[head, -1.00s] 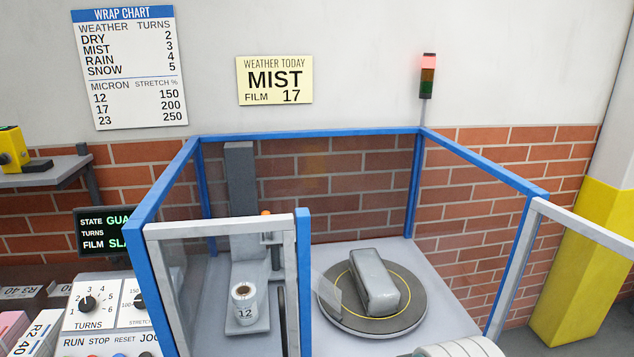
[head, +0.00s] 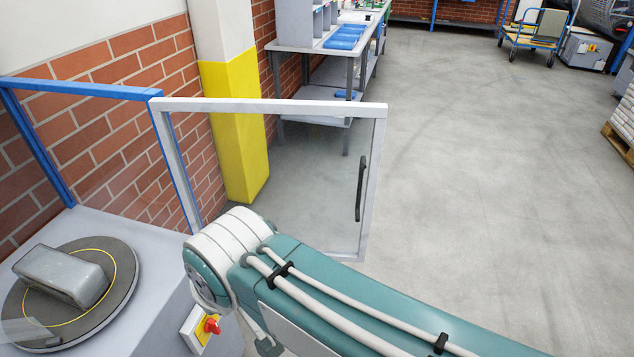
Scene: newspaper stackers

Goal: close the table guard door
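The table guard door (head: 270,106) is a clear panel in a white frame, in the middle of the head view. It stands swung open, out to the right from the blue guard frame (head: 80,87), with its left edge at the blue post. A black handle (head: 361,188) is on its right side. Inside the guard, a grey wrapped bundle (head: 62,274) lies on the dark round turntable (head: 125,272) with a yellow ring. My arm crosses the lower middle of the view, in front of the door's lower part. My gripper is not in view.
A yellow-and-white pillar (head: 235,130) stands behind the door. A grey workbench (head: 300,45) with blue trays is beyond it. A red switch (head: 211,325) is on the table's side. Grey floor (head: 470,190) is clear to the right; a pallet (head: 620,145) stands at the far right.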

